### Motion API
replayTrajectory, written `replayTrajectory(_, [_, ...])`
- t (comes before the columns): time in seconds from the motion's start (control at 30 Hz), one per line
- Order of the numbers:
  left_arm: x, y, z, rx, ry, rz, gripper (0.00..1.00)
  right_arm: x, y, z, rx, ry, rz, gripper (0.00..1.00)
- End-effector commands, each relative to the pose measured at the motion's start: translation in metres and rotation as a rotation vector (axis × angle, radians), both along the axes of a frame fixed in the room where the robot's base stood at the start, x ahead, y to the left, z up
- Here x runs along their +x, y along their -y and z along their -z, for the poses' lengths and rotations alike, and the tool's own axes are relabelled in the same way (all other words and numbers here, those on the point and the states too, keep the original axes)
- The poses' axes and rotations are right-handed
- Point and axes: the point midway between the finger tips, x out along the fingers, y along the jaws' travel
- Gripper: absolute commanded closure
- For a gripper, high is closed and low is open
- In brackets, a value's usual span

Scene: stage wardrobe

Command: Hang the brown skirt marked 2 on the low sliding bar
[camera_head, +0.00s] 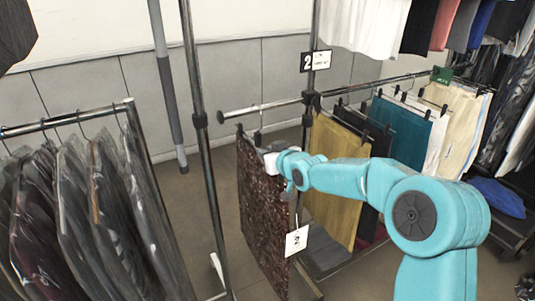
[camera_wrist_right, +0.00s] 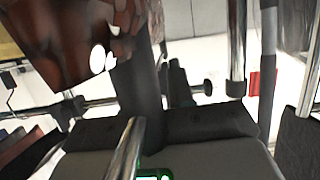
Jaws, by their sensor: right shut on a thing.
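The brown speckled skirt (camera_head: 262,215) hangs upright in the head view, with a white tag marked 2 (camera_head: 296,240) at its lower right edge. My right gripper (camera_head: 271,160) is shut at the skirt's top edge. The skirt's clips and hook show just under the left end of the low sliding bar (camera_head: 270,105). I cannot tell whether the hook rests on the bar. In the wrist view the bar's end knob (camera_wrist_right: 206,88) shows beyond my dark jaws, and what is held is unclear. My left gripper is not in view.
A mustard skirt (camera_head: 335,185) and a teal one (camera_head: 400,130) hang further right on the bar. A sign marked 2 (camera_head: 306,62) is on the post. A rack of bagged dark garments (camera_head: 75,215) stands left. Upright posts (camera_head: 200,120) stand close to the skirt's left.

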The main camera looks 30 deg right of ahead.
Motion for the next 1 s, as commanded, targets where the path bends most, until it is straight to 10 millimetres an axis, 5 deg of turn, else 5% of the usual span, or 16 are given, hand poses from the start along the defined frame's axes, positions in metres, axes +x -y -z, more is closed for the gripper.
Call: replayTrajectory(1.0, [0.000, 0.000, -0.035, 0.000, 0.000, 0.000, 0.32, 0.047, -0.001, -0.004, 0.000, 0.004, 0.000, 1.00])
